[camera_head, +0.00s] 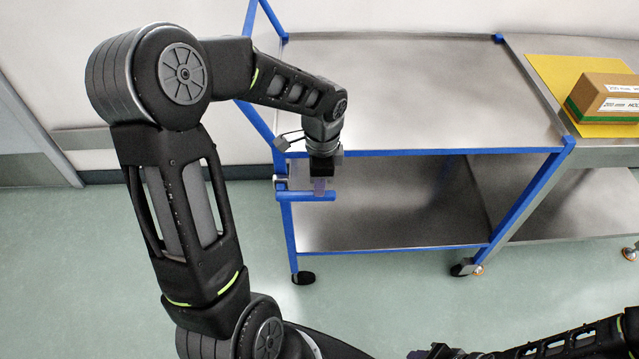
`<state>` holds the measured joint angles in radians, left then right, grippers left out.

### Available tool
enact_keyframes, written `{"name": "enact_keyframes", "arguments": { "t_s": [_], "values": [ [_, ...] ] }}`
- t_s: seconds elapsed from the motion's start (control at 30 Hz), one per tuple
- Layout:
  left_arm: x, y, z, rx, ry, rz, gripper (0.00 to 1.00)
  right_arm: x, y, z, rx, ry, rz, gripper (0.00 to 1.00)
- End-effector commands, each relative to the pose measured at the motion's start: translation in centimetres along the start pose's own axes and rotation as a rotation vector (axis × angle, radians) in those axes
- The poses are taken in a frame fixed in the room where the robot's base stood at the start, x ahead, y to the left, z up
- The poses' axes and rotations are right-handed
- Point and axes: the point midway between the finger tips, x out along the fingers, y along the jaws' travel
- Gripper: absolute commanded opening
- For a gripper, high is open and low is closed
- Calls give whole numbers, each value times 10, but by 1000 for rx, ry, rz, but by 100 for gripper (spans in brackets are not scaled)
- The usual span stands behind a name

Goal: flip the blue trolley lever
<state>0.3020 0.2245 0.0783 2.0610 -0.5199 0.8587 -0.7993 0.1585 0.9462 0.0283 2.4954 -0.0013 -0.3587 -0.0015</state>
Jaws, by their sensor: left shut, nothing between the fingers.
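The blue trolley (350,153) stands ahead with a steel top and a lower shelf. Its blue lever (298,196) is a short horizontal bar at the front left post, pointing to the right. My left gripper (319,186) points down at the lever's right end, and its fingers are shut and empty. The fingertips overlap the lever in this view; I cannot tell whether they touch it. My right arm shows at the bottom right, with its gripper (432,352) partly cut off by the frame edge.
A steel table (590,155) adjoins the trolley on the right. It carries a yellow mat (560,75) with a cardboard box (605,97). The trolley's top (420,95) and lower shelf (390,215) are bare. Green floor (110,235) is open at the left.

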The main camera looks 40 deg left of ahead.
Motion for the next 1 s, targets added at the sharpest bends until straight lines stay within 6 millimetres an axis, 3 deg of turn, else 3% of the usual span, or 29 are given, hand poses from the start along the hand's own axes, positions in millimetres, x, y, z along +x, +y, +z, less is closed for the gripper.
{"name": "enact_keyframes", "arguments": {
  "t_s": [0.13, 0.33, 0.63, 0.83, 1.0],
  "values": [
    [2, 0, -1, 0, 0, 0, 0, 2, 1, 0, 0, 0, 0, 43],
    [25, 0, -8, 1, -1, 0, 0, 14, 5, 0, -1, 0, 0, 43],
    [24, 0, -8, 0, 0, -1, 0, 12, 5, 0, -1, 0, 0, 43],
    [15, 0, -11, 0, 0, -1, 0, 5, 2, 0, 0, 0, 0, 43],
    [-9, 0, -20, 1, 2, -2, 0, -13, -5, 0, 1, 0, 0, 43]
  ]
}}
